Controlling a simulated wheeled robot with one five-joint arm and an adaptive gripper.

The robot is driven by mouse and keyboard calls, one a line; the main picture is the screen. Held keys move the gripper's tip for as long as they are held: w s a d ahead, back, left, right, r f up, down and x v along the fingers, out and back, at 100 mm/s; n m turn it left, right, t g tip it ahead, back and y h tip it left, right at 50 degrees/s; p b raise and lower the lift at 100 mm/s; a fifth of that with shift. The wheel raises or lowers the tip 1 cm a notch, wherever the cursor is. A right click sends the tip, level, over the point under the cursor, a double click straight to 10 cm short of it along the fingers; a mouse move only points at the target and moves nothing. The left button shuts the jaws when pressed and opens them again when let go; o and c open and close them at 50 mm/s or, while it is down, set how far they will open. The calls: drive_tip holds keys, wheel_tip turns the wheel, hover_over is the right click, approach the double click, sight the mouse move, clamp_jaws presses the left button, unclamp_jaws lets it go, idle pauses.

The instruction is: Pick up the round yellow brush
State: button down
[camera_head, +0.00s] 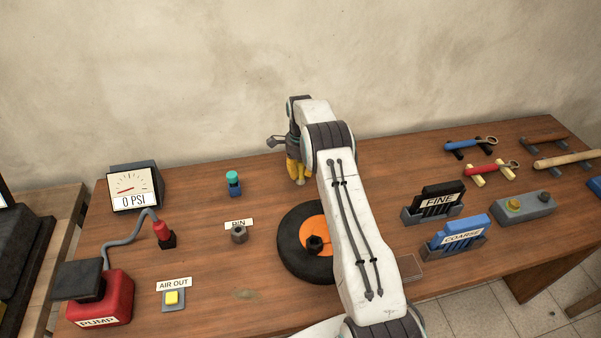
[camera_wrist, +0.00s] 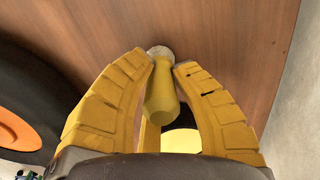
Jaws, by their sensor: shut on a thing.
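The round yellow brush (camera_wrist: 162,97) has a yellow handle and a pale, rounded end. In the wrist view it sits between the two yellow fingers of my gripper (camera_wrist: 162,64), which are shut on it. In the head view my gripper (camera_head: 296,172) is over the back middle of the bench, behind the tyre, pointing down. A small pale tip shows below the fingers there; most of the brush is hidden by them. I cannot tell whether the tip touches the wood.
A black tyre with an orange hub (camera_head: 291,247) lies in front of my gripper. Left are a teal-topped blue item (camera_head: 233,184), a nut (camera_head: 239,234), a gauge (camera_head: 135,187) and a red pump (camera_head: 101,301). Right are FINE (camera_head: 438,203) and COARSE (camera_head: 458,236) holders. A wall stands behind.

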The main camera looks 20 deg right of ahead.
drive_tip(key=shift+r, duration=0.5)
wheel_tip(320, 180, up, 4)
drive_tip(key=shift+f+p, duration=0.2)
drive_tip(key=shift+p, duration=0.85)
drive_tip(key=s+d+r+b, duration=0.2)
drive_tip(key=s+d+r, duration=0.4)
drive_tip(key=s, duration=0.3)
drive_tip(key=shift+s+d+r+b, duration=0.2)
drive_tip(key=shift+s+b, duration=0.1)
drive_tip(key=shift+s, duration=0.1)
